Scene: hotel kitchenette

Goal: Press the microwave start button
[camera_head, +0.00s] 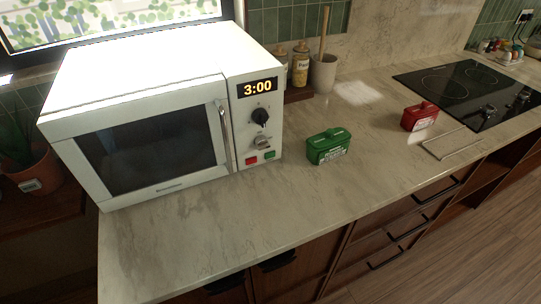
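The white microwave (140,75) stands on the counter at the left, its door shut. Its display (257,87) reads 3:00. Below the display are a black knob (261,116) and a second, greyish knob (262,141). At the bottom of the panel are a red button (251,161) and a green button (270,155), side by side. Their labels are too small to read, and nothing covers them. Neither of my grippers can be made out in the head view.
A green box (328,147) stands on the counter right of the microwave, a red box (420,117) farther right by the black cooktop (466,90). Jars (300,65) and a utensil crock (324,73) stand behind. The counter (240,215) before the microwave is clear.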

